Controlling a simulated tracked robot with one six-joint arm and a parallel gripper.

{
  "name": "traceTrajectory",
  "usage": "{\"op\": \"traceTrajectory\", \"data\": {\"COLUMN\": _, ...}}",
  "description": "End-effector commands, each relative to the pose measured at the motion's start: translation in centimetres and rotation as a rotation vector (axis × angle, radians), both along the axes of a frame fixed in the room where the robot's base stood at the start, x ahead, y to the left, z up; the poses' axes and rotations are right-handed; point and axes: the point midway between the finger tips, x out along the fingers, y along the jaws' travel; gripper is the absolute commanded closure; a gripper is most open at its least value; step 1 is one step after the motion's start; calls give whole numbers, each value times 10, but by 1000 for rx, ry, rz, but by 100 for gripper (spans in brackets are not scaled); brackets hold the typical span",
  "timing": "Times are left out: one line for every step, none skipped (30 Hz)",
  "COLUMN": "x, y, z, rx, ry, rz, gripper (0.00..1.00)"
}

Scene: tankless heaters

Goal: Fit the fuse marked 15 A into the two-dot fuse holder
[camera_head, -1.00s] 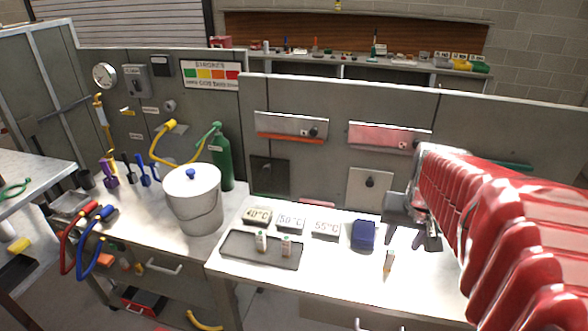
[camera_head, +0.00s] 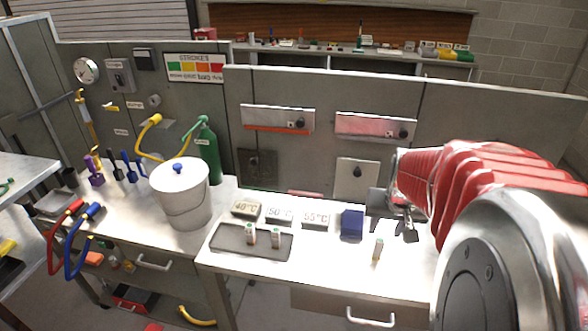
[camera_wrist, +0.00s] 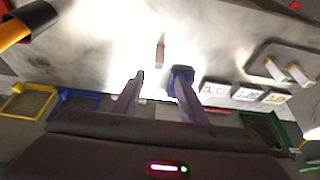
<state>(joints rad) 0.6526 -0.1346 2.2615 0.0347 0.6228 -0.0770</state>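My gripper (camera_head: 398,212) hangs over the right part of the bench. In the wrist view its two fingers (camera_wrist: 158,84) are apart, with nothing between them. A small pale fuse with an orange-brown end (camera_wrist: 160,52) stands beyond the fingertips; it also shows on the bench in the head view (camera_head: 377,249). Two similar fuses, a left one (camera_head: 250,235) and a right one (camera_head: 275,238), stand on a dark tray (camera_head: 225,240). The fuse markings are too small to read. I cannot make out a two-dot fuse holder.
A blue block (camera_head: 352,223) stands close to the gripper. A white bucket (camera_head: 182,196) stands left. The upright panel (camera_head: 310,160) bounds the back. The bench front is mostly clear.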

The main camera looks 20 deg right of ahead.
Motion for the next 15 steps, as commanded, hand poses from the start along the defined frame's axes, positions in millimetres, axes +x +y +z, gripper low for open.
{"op": "traceTrajectory", "data": {"x": 2, "y": -1, "z": -7, "rx": 2, "ry": 3, "rz": 0, "gripper": 61}}
{"op": "traceTrajectory", "data": {"x": 3, "y": -2, "z": -10, "rx": 2, "ry": 3, "rz": 0, "gripper": 61}}
{"op": "traceTrajectory", "data": {"x": 5, "y": -3, "z": -14, "rx": 1, "ry": 2, "rz": 0, "gripper": 61}}
{"op": "traceTrajectory", "data": {"x": 5, "y": -4, "z": -16, "rx": 2, "ry": 2, "rz": 0, "gripper": 61}}
{"op": "traceTrajectory", "data": {"x": 6, "y": -4, "z": -19, "rx": 2, "ry": 2, "rz": 0, "gripper": 61}}
{"op": "traceTrajectory", "data": {"x": 7, "y": -5, "z": -21, "rx": 1, "ry": 2, "rz": 0, "gripper": 61}}
{"op": "traceTrajectory", "data": {"x": 7, "y": -5, "z": -22, "rx": 1, "ry": 1, "rz": 0, "gripper": 61}}
{"op": "traceTrajectory", "data": {"x": 8, "y": -5, "z": -22, "rx": 0, "ry": 0, "rz": 0, "gripper": 61}}
{"op": "traceTrajectory", "data": {"x": 8, "y": -5, "z": -23, "rx": 0, "ry": 0, "rz": 0, "gripper": 61}}
{"op": "traceTrajectory", "data": {"x": 8, "y": -5, "z": -23, "rx": -1, "ry": -1, "rz": 0, "gripper": 61}}
{"op": "traceTrajectory", "data": {"x": 8, "y": -5, "z": -23, "rx": -1, "ry": -1, "rz": 0, "gripper": 61}}
{"op": "traceTrajectory", "data": {"x": 8, "y": -5, "z": -23, "rx": -1, "ry": -1, "rz": 0, "gripper": 61}}
{"op": "traceTrajectory", "data": {"x": 8, "y": -5, "z": -23, "rx": -1, "ry": -1, "rz": 0, "gripper": 61}}
{"op": "traceTrajectory", "data": {"x": 8, "y": -5, "z": -23, "rx": -1, "ry": -1, "rz": 0, "gripper": 61}}
{"op": "traceTrajectory", "data": {"x": 8, "y": -5, "z": -23, "rx": 0, "ry": 0, "rz": 0, "gripper": 61}}
